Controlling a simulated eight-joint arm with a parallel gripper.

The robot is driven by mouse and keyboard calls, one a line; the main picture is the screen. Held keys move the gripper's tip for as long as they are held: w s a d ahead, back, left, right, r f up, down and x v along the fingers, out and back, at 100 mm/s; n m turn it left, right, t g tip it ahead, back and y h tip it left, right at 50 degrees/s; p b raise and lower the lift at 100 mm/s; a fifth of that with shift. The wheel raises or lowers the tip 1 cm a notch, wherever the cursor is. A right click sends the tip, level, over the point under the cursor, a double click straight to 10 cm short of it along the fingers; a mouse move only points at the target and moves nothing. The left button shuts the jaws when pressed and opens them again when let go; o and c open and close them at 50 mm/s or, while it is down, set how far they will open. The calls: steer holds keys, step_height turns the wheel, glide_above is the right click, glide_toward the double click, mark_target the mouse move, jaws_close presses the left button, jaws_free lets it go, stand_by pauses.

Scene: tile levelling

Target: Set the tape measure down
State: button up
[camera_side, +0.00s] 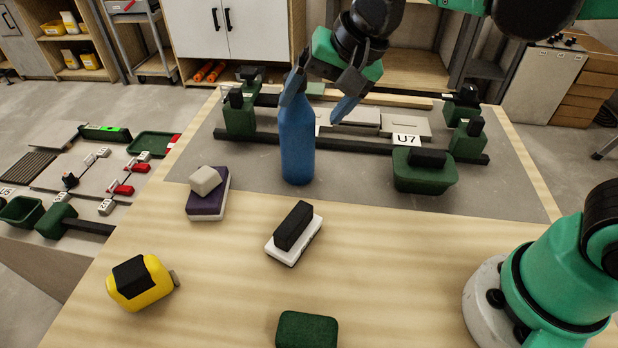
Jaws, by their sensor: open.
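The yellow and black tape measure (140,284) rests on the wooden table top at the lower left, with a small grey tab at its right side. Nothing holds it. My gripper (317,98) is high at the top middle, well away from the tape measure, with its two fingers spread apart. One finger overlaps the top of an upright blue bottle (297,140) in the picture; I cannot tell whether it touches.
A black-and-white block (295,232), a purple pad with a grey block (207,195) and a dark green block (307,329) lie on the table. A green tub (424,178) stands near the clamped frame. Bare wood (215,285) lies right of the tape measure.

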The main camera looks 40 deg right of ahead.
steer(key=s+d+f+n+t+h, duration=0.1)
steer(key=s+d+f+n, duration=0.1)
steer(key=d, duration=0.3)
steer(key=s+d+f+n+t+h, duration=0.1)
steer(key=s+d+n, duration=0.2)
steer(key=d+n, duration=0.1)
steer(key=shift+s+d+f+n+h, duration=0.3)
steer(key=shift+d+f+n, duration=0.1)
